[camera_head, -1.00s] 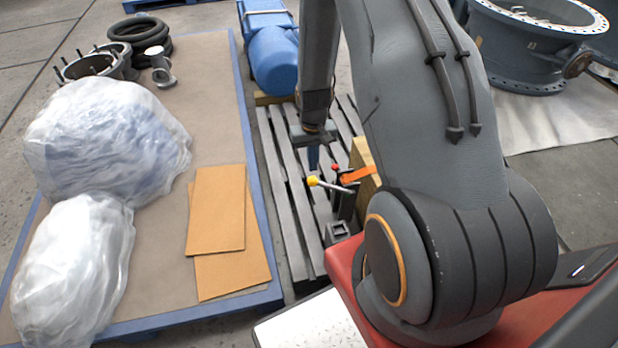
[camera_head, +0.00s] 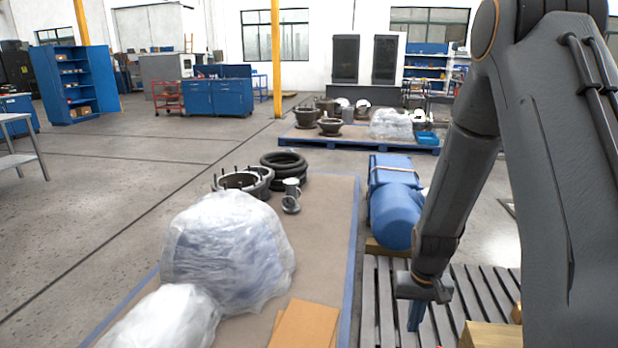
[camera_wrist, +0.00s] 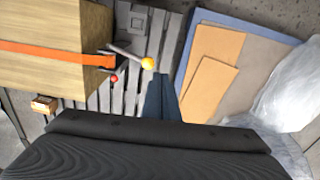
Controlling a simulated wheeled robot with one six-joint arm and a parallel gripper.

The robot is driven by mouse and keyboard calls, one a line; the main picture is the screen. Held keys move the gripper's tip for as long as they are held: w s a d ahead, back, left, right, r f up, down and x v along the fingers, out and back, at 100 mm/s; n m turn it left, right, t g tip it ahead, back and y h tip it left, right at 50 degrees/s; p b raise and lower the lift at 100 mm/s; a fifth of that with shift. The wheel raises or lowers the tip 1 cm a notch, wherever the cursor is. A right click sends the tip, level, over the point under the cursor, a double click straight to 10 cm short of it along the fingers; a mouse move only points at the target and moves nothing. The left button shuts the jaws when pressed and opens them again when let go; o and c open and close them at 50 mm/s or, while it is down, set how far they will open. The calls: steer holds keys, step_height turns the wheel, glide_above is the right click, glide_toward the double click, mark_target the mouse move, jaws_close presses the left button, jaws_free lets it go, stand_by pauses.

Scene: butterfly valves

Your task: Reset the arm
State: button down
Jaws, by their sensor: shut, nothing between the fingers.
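My arm stands at the right of the head view and hangs down over a grey slatted pallet (camera_head: 488,300). My gripper (camera_head: 415,318) is at its lower end, with blue-grey fingers pointing down. In the wrist view the fingers (camera_wrist: 160,90) are together with nothing between them. A lever with a yellow knob (camera_wrist: 147,63) lies just beyond the fingertips in that view, and a red knob (camera_wrist: 114,78) is to its left. I cannot tell how far apart fingers and lever are.
A wooden block with an orange strap (camera_wrist: 50,50) is left of the fingers in the wrist view. A blue motor (camera_head: 396,212) lies behind the gripper. Plastic-wrapped bundles (camera_head: 228,240) and cardboard (camera_head: 305,325) lie on the blue-edged platform (camera_head: 335,215). Open floor (camera_head: 110,190) is at left.

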steer(key=s+a+r, duration=0.3)
steer(key=s+r, duration=0.4)
steer(key=r, duration=0.1)
steer(key=s+a+r+n, duration=0.1)
steer(key=s+a+r, duration=0.3)
steer(key=s+r, duration=0.3)
steer(key=shift+s+a+r+n, duration=0.3)
steer(key=shift+s+r, duration=0.1)
steer(key=shift+r, duration=0.45)
